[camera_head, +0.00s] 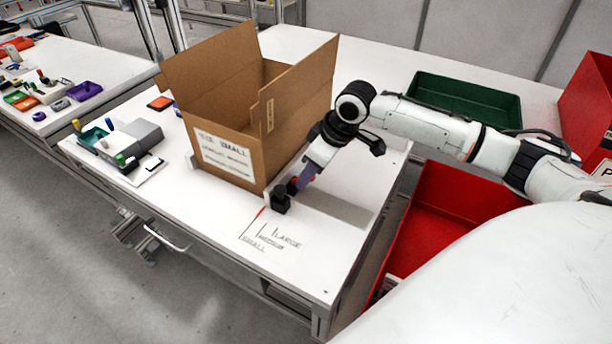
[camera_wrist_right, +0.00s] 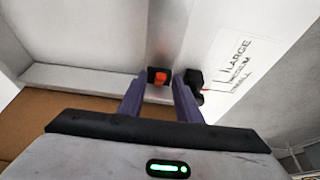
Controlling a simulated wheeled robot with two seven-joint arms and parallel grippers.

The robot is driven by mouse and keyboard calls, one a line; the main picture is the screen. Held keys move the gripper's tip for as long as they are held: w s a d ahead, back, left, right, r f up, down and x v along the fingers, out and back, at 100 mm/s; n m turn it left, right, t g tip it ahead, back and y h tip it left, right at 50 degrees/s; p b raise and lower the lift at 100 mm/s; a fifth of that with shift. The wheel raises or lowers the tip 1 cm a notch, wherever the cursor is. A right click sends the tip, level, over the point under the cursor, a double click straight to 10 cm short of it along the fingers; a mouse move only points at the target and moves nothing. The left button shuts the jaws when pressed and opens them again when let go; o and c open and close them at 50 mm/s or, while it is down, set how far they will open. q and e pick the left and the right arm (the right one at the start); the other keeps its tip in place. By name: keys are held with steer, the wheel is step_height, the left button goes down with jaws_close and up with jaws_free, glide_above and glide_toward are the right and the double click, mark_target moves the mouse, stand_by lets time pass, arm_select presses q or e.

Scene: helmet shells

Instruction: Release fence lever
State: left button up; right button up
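The fence lever shows in the right wrist view as a small orange-red piece on a black mount (camera_wrist_right: 158,77). In the head view a bit of its red (camera_head: 293,186) shows beside the gripper. A black block (camera_head: 281,200) stands close by, also at the right finger in the wrist view (camera_wrist_right: 194,79). My right gripper (camera_head: 302,182) points down at the lever with its purple fingers apart. In the wrist view the orange piece lies between the fingertips, and I cannot tell whether they touch it. A pale fence strip (camera_wrist_right: 85,78) runs left from the lever. My left gripper is not in view.
An open cardboard box (camera_head: 225,155) stands on the white table (camera_head: 330,262) just left of my right gripper. Printed size marks (camera_head: 285,238) lie in front. A green tray (camera_head: 465,100) and red bins (camera_head: 430,205) are to the right. The table's front corner is clear.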

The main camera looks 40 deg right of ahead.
steer(key=shift+x, duration=1)
steer(key=shift+r, duration=0.1)
jaws_close()
steer(key=shift+w+a+r+g+h, duration=0.1)
steer(key=shift+w+r+g+h, duration=0.15)
steer(key=shift+g, duration=0.3)
steer(key=shift+w+a+r+g+h, duration=0.15)
steer(key=shift+w+g+h, duration=0.15)
steer(key=shift+g, duration=0.25)
steer(key=shift+w+r+g+h, duration=0.1)
steer(key=shift+g+h, duration=0.25)
steer(key=shift+g, duration=0.45)
jaws_free()
step_height(320, 180, up, 10)
